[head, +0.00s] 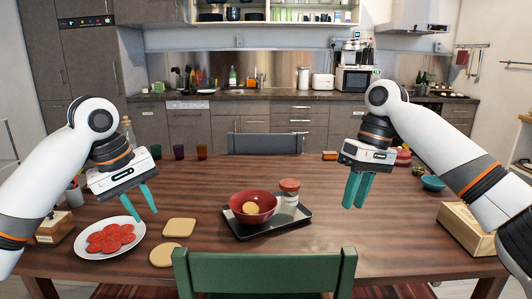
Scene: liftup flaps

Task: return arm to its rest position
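My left gripper (147,216) hangs over the left part of the table with its two teal fingers apart. It is open and empty, above and beside a white plate (82,247) of red slices. My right gripper (354,207) hangs over the right half of the table, fingers pointing down. Its teal fingers appear close side by side, and I cannot tell whether they are open or shut. Nothing shows between them. Both arms are bent, with their grippers above the wooden table (330,245).
A black tray (268,231) with a red bowl (254,207) and a lidded jar (289,191) stands mid-table. Flat tan pieces (179,227) lie by the plate. A wooden box (467,229) sits at right, near my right arm. A green chair (265,272) stands in front.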

